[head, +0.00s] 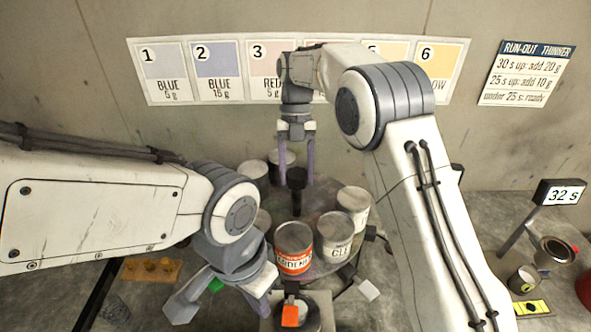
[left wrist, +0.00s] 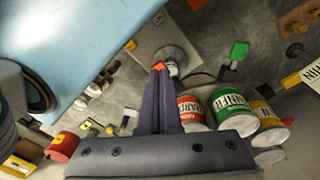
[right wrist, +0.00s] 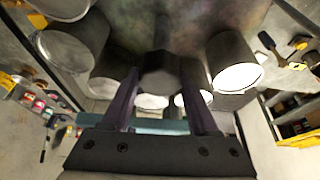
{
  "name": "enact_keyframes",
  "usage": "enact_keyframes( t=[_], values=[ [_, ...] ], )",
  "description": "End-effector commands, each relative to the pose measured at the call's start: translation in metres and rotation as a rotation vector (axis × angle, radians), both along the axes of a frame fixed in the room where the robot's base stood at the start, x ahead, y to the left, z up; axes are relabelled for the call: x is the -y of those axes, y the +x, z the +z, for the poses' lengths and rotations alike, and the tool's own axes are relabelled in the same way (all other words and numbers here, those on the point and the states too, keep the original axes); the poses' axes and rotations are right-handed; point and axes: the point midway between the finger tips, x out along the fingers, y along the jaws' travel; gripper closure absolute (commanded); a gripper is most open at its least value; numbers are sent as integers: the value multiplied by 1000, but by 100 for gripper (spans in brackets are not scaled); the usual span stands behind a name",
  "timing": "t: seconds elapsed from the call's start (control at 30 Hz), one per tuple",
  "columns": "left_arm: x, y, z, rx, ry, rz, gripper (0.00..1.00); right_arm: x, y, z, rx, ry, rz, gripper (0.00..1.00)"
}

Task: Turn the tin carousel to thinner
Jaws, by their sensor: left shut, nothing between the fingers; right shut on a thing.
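The tin carousel (head: 322,266) is a round dark turntable with several tins around a black central knob (head: 297,178). My right gripper (head: 296,165) comes down from above and is shut on this knob, which shows between the fingers in the right wrist view (right wrist: 160,72). A tin with an orange-red label ending in "RDENER" (head: 294,248) faces front. A tin reading "CLE" (head: 336,238) is just right of it. The left wrist view also shows a green-labelled tin (left wrist: 232,105), its word unclear. My left gripper (left wrist: 158,72) is shut and empty, its tips close to a small orange piece (head: 290,316).
Numbered colour cards and a run-out thinner sign (head: 526,72) hang on the back wall. A display reading 32 s (head: 560,194) stands at right near a small cup (head: 522,279). A wooden block (head: 152,269) lies at left.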

Motion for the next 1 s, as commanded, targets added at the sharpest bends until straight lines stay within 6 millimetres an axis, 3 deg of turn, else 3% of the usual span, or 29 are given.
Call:
enact_keyframes(
  t=[0.4,0.97,1.0],
  values=[
    [0,0,-21,0,0,4,100,-2,1,0,9,4,189,100],
    [0,0,-23,0,0,4,100,-3,1,2,8,2,213,100],
    [0,0,-23,0,0,4,100,-3,1,2,8,2,213,24]
  ],
)
